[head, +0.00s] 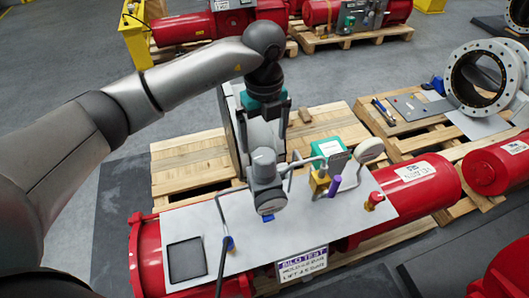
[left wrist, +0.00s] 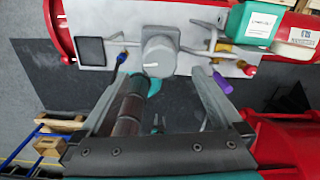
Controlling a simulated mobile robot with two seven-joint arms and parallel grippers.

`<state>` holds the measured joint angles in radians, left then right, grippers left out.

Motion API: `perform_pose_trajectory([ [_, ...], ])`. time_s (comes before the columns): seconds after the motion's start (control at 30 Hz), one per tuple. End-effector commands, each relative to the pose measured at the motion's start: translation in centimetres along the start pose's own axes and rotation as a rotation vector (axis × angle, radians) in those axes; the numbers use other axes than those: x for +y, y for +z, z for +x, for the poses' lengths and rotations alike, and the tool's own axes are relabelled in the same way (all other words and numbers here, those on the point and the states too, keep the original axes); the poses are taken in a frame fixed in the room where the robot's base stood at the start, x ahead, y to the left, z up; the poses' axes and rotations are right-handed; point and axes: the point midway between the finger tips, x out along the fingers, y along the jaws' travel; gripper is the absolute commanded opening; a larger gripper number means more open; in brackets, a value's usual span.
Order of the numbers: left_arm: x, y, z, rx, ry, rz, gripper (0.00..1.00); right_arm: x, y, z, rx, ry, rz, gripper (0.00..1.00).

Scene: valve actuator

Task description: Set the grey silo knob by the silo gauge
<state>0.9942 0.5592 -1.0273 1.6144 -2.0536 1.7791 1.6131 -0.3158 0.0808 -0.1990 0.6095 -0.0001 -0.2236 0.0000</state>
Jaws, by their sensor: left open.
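The grey silo knob (head: 265,182) stands on a light panel (head: 200,222) fixed on a red actuator. In the left wrist view the knob (left wrist: 160,56) shows its round face with a white pointer mark. My left gripper (head: 264,145) comes down from above, close to the knob; in the left wrist view its two fingers (left wrist: 160,82) are spread and nothing is held between them. I cannot tell whether a finger touches the knob. A round pale disc (head: 370,150), perhaps the gauge, stands at the panel's right; its reading is not legible. My right gripper is not seen.
A "SILO TEST" sign (head: 303,264) hangs on the panel's front edge. A teal box (head: 327,147), a purple handle (head: 334,187), a red-topped fitting (head: 374,199) and bent pipes crowd the right of the knob. A dark square recess (head: 186,259) lies at the panel's left.

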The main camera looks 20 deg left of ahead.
Motion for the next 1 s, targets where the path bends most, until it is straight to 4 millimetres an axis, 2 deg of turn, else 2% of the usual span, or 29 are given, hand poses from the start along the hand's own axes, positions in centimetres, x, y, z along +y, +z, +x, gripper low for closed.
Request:
perform_pose_trajectory([
  [0.1,0.1,-0.1,2.6,0.004,0.003,0.001,1.00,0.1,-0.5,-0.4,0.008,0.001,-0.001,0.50],
  [0.33,0.0,-0.1,6.1,0.003,0.001,0.000,1.00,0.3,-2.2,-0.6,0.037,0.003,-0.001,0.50],
  [0.5,-0.1,-0.1,7.2,0.001,0.000,0.001,1.00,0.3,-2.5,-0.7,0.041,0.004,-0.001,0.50],
  [0.77,-0.1,0.0,7.3,0.001,-0.001,0.001,1.00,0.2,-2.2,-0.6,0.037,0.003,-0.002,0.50],
  [1.0,-0.1,0.0,7.3,0.001,-0.001,0.001,0.75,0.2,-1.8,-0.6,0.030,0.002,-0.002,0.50],
])
